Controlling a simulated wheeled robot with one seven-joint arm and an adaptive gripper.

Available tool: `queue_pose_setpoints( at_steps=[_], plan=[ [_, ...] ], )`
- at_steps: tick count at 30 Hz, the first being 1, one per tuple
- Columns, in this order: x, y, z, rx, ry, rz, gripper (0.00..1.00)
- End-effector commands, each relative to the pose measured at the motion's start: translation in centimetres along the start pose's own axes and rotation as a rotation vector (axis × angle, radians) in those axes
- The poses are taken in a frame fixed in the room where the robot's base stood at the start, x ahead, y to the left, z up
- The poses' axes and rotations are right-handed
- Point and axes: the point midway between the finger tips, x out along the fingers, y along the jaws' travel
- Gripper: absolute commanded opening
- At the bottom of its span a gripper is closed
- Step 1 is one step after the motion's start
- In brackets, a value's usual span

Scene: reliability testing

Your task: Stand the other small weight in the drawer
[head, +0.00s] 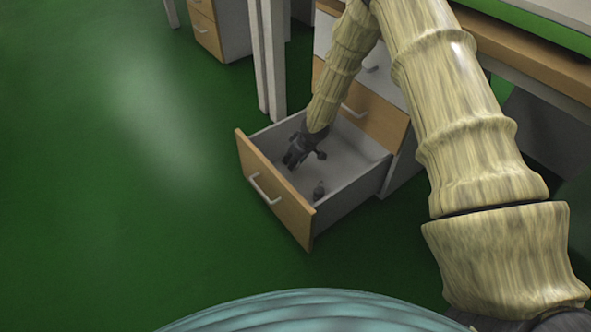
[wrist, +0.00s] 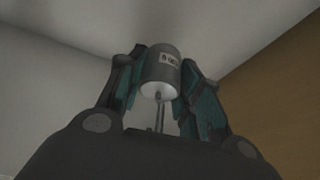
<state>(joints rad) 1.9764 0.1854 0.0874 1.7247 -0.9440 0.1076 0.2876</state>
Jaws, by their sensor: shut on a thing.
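The drawer (head: 291,210) is pulled open, with a wooden front and grey inner walls. My gripper (head: 292,160) is inside it, towards the left. In the wrist view my gripper (wrist: 160,95) is shut on a small grey cylindrical weight (wrist: 161,72) with a label on its side and a thin stem pointing back to the palm. The head view does not show this weight clearly. I cannot tell whether the held weight touches the floor.
The drawer belongs to a cabinet (head: 375,128) under a desk (head: 530,55). A white desk leg (head: 268,60) stands just behind the drawer's left side. A second cabinet (head: 222,30) is farther back. The drawer floor (head: 345,150) is mostly bare, and the green floor (head: 120,200) at left is clear.

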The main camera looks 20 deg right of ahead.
Motion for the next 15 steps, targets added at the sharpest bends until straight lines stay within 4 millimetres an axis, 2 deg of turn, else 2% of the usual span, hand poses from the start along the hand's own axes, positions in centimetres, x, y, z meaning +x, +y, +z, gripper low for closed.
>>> queue_pose_setpoints(
  at_steps=[7,15],
  plan=[
    [3.4,0.0,1.4,-0.001,-0.001,0.001,0.0],
    [3.9,0.0,1.6,0.0,0.0,0.0,0.0]
  ],
)
